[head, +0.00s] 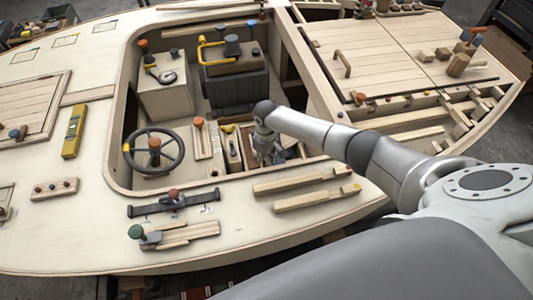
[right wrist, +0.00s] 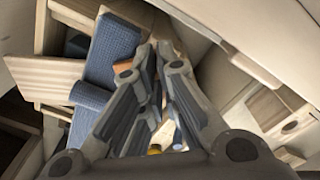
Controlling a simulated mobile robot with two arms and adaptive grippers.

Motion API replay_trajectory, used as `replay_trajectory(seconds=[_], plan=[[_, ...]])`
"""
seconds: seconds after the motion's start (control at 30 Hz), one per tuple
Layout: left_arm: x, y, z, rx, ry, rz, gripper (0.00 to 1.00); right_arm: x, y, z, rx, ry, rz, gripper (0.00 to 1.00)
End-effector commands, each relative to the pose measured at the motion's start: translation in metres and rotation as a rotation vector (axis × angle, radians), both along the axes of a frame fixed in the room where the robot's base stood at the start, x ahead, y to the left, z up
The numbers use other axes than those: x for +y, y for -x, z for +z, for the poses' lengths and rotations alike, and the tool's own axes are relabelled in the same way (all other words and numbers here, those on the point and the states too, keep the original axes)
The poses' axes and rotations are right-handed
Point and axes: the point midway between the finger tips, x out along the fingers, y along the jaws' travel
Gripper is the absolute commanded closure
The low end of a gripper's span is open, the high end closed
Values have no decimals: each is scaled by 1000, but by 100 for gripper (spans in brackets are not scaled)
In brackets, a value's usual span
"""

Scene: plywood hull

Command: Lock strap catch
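A dark flat strap-like fitting (head: 150,210) with a reddish-brown knob (head: 173,194) lies on the pale front deck, below the steering wheel; it looks most like the strap catch, but I cannot tell if it is locked. My right gripper (head: 268,156) points down into the cockpit opening, right of that fitting and well apart from it. In the right wrist view, its two grey fingers (right wrist: 158,55) come close together at the tips, with nothing seen held between them. My left gripper is not in view.
A steering wheel (head: 153,151) and a dark seat (head: 235,91) are in the cockpit. Two wooden bars (head: 300,182) and a green-knobbed fitting (head: 175,235) lie on the front deck.

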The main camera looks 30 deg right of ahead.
Motion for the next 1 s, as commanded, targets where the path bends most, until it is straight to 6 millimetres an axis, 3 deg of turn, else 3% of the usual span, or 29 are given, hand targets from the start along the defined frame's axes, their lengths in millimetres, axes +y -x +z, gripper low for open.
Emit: replay_trajectory(seconds=[0.5,1.0], plan=[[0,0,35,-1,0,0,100,-1,-1,4,-1,1,-471,100],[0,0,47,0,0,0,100,-2,-2,3,-4,1,-707,100]])
